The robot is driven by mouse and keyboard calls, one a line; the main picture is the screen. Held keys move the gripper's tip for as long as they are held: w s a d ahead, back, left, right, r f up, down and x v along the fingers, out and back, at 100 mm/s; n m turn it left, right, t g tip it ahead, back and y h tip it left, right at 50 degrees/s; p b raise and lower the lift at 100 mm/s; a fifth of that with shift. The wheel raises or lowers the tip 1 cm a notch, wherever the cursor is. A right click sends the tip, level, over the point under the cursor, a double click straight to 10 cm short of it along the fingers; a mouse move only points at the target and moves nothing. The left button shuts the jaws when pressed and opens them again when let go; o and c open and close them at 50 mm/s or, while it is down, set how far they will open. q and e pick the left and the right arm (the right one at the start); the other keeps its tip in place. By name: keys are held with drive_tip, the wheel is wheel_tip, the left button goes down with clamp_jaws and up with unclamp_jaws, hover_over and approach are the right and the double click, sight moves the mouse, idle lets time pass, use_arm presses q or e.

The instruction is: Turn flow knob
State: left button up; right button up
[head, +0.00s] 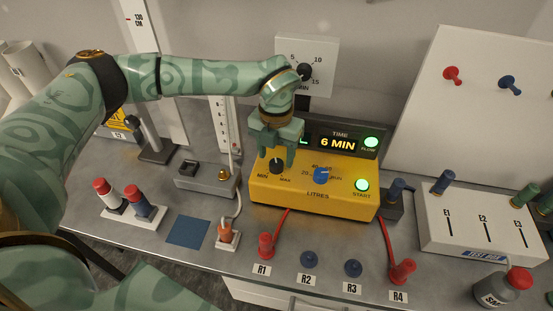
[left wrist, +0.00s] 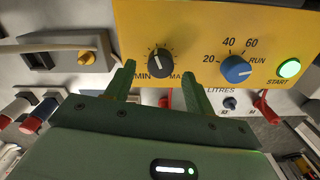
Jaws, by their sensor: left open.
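The flow knob, a black knob (head: 276,166) with a white pointer line between MIN and MAX, is on the front left of the yellow pump box (head: 330,197). In the left wrist view the same black knob (left wrist: 159,63) lies between and just beyond my fingertips. My left gripper (head: 282,150) is open above the knob, with a finger to either side in the wrist view. Whether a finger touches the knob I cannot tell. A blue litres knob (head: 321,176) sits to its right, pointing toward RUN in the wrist view (left wrist: 236,69). My right gripper is not in view.
A lit green START button (head: 362,185) is on the box; the display behind (head: 338,143) reads 6 MIN beside a green FLOW light (head: 371,142). Red plugs R1 (head: 265,246) and R4 (head: 402,271) have red leads. A grey switch box (head: 206,180) stands left.

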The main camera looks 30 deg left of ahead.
use_arm(q)
drive_tip(key=shift+f, duration=1.1)
drive_tip(key=shift+c, duration=0.3)
drive_tip(key=c, duration=0.9)
